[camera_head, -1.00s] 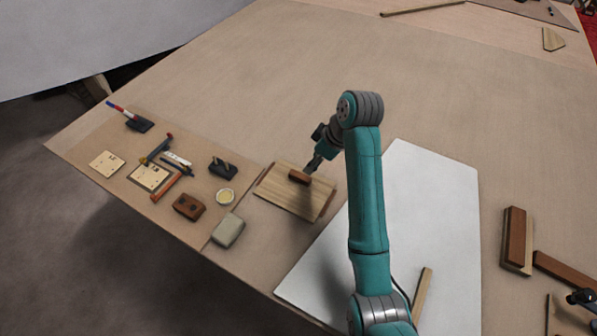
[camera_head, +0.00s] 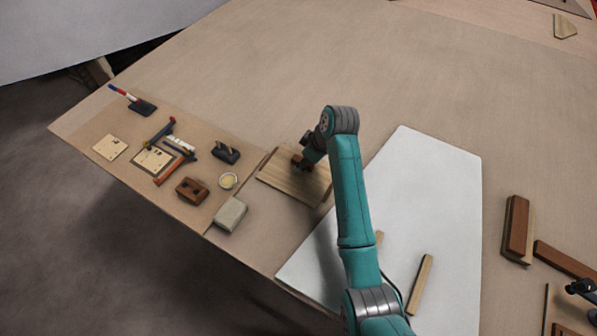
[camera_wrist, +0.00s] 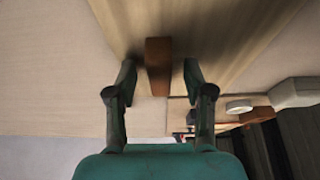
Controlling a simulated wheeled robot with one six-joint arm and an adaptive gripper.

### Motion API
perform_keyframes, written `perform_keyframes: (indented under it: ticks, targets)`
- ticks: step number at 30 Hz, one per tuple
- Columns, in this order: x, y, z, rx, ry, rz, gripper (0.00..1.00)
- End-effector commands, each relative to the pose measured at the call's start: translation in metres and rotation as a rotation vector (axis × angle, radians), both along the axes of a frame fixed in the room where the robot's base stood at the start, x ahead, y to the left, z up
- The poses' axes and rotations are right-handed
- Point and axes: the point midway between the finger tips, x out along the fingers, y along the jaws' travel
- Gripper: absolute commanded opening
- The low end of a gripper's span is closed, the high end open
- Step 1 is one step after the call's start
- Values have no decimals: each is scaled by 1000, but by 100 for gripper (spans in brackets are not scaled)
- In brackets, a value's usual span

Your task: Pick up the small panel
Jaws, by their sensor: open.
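The small panel (camera_head: 289,188) is a light wood board lying on the bench, with a reddish-brown block (camera_head: 297,161) standing on it like a handle. In the wrist view the panel (camera_wrist: 215,28) fills the upper middle. The block (camera_wrist: 158,62) shows between the two fingers there. My gripper (camera_wrist: 160,78) is open, with one finger on each side of the block and a visible gap on both sides. In the head view my gripper (camera_head: 303,160) is at the block and partly hides it and the panel's far edge.
Left of the panel, a brown mat holds several tools, a brown block (camera_head: 192,190), a grey-beige block (camera_head: 230,214) and a small round dish (camera_head: 228,181). A white sheet (camera_head: 430,190) lies to the right. Brown wood blocks (camera_head: 517,228) lie farther right.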

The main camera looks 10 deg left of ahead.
Motion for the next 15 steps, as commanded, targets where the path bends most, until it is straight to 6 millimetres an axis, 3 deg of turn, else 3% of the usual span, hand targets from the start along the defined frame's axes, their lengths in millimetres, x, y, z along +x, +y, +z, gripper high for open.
perform_keyframes:
  ticks: [7, 13, 15]
  targets:
    - [0, 0, -1, 0, 0, 0, 50]
    - [0, 0, -1, 0, 0, 0, 0]
    - [0, 0, -1, 0, 0, 0, 0]
